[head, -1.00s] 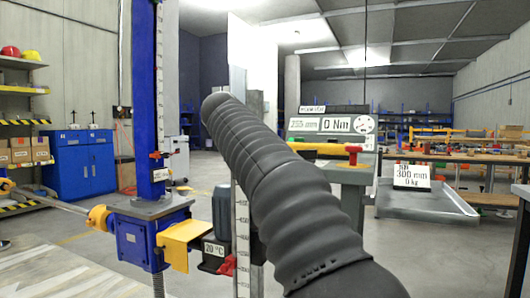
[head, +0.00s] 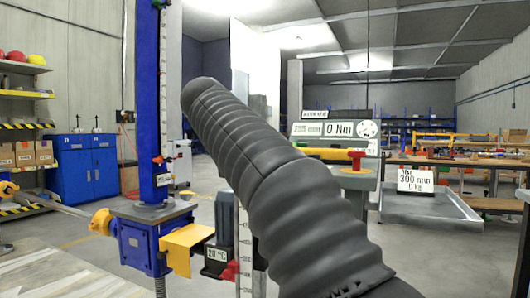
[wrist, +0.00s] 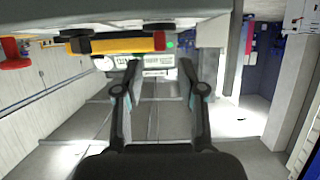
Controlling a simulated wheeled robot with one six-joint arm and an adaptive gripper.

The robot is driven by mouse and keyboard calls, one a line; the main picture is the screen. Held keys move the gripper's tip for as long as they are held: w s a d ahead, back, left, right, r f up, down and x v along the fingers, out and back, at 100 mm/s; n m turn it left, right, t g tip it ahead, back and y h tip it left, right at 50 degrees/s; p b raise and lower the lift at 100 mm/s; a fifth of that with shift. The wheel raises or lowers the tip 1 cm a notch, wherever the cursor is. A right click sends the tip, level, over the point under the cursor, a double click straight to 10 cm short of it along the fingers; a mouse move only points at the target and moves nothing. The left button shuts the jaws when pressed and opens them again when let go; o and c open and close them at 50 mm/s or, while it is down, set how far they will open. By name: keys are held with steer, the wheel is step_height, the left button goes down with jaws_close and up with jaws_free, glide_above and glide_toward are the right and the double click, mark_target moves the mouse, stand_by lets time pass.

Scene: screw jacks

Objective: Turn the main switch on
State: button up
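No part is clearly marked as the main switch, so I cannot tell which it is. A red part (head: 230,271) sits beside the 20 °C display (head: 217,254) on the blue screw jack (head: 140,240). A bench display (head: 338,129) reads 0 Nm, with a yellow bar (head: 325,153) and red end piece (head: 357,158) below it. My ribbed dark arm crosses the middle of the head view and hides part of the jack. My gripper (wrist: 160,68) is open and empty in the wrist view; the display panel (wrist: 157,63) shows between its fingertips, and the yellow bar (wrist: 130,43) lies beyond them.
A tall blue column (head: 148,100) rises from the jack. A blue cabinet (head: 87,167) and shelves with boxes (head: 25,153) stand at the left. A grey platform (head: 430,210) with a 300 mm sign is at the right. Open floor lies between.

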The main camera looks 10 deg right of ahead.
steer(key=shift+v, duration=2.65)
steer(key=w+a+f+n+y, duration=0.25)
steer(key=a+f+n, duration=0.3)
steer(key=f, duration=0.35)
steer(key=s+f+n+g+y, duration=0.2)
steer(key=s+f+n+g, duration=0.15)
steer(key=f, duration=0.65)
steer(key=s+d+f+y+p, duration=0.1)
steer(key=s+d+f, duration=0.3)
steer(key=s, duration=0.6)
steer(key=s+d+f+m+g+y+p, duration=0.1)
steer(key=s+d+f, duration=0.3)
steer(key=s+f, duration=0.4)
steer(key=s+d+f+m+g+y+p, duration=0.1)
steer(key=s+d+f+p, duration=0.1)
steer(key=s+d+f, duration=0.2)
steer(key=s+f, duration=0.3)
steer(key=s, duration=0.5)
steer(key=shift+p, duration=0.4)
